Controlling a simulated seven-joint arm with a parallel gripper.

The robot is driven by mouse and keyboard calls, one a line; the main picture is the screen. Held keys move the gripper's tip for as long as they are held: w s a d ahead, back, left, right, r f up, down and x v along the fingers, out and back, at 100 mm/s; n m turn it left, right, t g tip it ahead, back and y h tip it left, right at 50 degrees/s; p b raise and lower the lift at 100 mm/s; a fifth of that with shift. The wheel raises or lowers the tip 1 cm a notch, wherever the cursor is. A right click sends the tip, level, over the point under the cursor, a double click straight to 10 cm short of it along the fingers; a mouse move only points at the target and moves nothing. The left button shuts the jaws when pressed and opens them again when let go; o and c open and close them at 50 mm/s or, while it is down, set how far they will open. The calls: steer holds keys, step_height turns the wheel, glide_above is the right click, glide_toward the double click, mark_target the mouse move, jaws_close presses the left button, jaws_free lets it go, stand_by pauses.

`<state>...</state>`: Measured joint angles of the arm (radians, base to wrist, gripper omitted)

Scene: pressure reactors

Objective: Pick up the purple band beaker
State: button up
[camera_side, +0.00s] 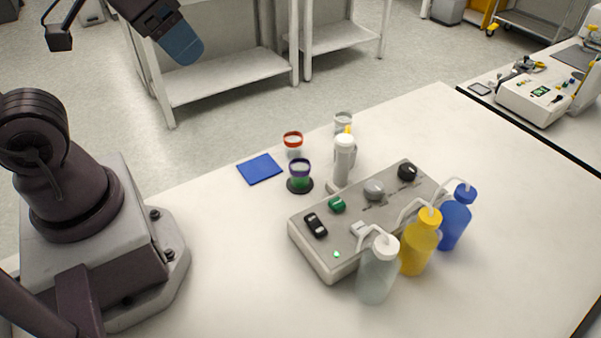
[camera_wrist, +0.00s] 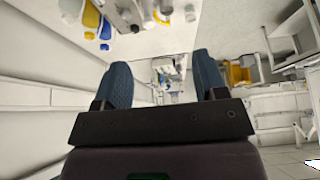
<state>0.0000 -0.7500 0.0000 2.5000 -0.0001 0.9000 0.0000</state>
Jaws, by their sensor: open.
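The purple band beaker (camera_side: 300,169) is a small clear cup with a purple rim band. It stands upright on a dark round base, with green showing low in it, on the white table in the side view. My gripper (camera_side: 186,54) is high at the upper left of the side view, well above and apart from the beaker. In the wrist view its two blue fingers (camera_wrist: 160,84) are spread with nothing between them. I cannot make out the purple band beaker in the wrist view.
A red-banded beaker (camera_side: 293,140) stands just behind, a blue pad (camera_side: 260,169) lies to the left. A white upright cylinder (camera_side: 343,160) and a grey control box (camera_side: 365,222) stand to the right. White, yellow (camera_side: 420,243) and blue bottles stand in front of the box.

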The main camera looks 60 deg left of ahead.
steer(key=shift+o, duration=0.8)
